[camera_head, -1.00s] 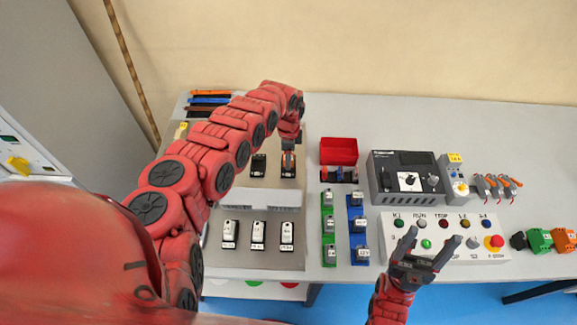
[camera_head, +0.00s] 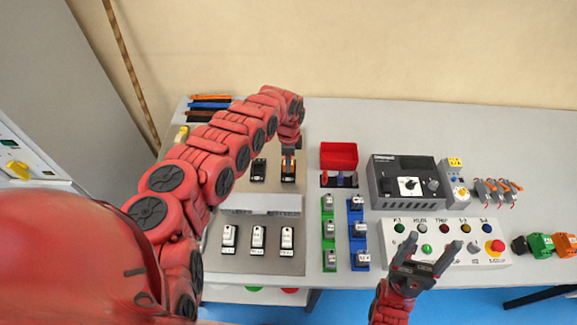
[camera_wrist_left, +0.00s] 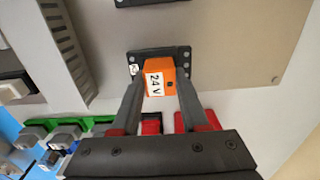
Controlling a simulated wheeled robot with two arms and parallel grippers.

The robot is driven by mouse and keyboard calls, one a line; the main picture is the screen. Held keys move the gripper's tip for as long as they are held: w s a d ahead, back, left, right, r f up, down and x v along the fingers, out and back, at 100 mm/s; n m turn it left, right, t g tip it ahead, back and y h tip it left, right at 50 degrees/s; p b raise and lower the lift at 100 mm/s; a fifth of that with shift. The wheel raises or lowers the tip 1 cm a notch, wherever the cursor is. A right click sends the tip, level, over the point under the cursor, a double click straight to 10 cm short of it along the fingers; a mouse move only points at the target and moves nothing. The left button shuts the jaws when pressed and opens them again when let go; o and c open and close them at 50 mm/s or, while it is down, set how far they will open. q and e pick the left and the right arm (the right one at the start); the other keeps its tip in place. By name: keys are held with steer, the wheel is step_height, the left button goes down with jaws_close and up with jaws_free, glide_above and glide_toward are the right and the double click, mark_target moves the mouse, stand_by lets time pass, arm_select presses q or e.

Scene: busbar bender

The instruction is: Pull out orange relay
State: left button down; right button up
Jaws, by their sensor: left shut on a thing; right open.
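The orange relay (camera_wrist_left: 165,77), labelled "24 V", sits at its black socket (camera_wrist_left: 133,58) in the left wrist view. My left gripper (camera_wrist_left: 160,92) is shut on it, one finger on each side. In the head view my left gripper (camera_head: 289,150) reaches down from above onto the socket (camera_head: 288,178) on the beige panel, and the relay is mostly hidden there. I cannot tell whether the relay is fully seated. My right gripper (camera_head: 433,252) is open and empty over the front of the white button panel.
An empty black socket (camera_head: 258,170) is left of the relay. White relays (camera_head: 257,238) stand in front of a grey duct (camera_head: 261,204).

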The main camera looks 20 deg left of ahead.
arm_select(q)
steer(key=shift+r, duration=0.1)
steer(key=shift+w+r+p, duration=0.1)
steer(key=shift+r+p, duration=0.15)
steer(key=shift+p, duration=0.05)
steer(key=shift+r+p, duration=0.35)
steer(key=shift+r, duration=0.4)
steer(key=shift+r+p, duration=0.2)
steer(key=shift+p, duration=0.2)
step_height(320, 180, up, 5)
steer(key=p, duration=0.4)
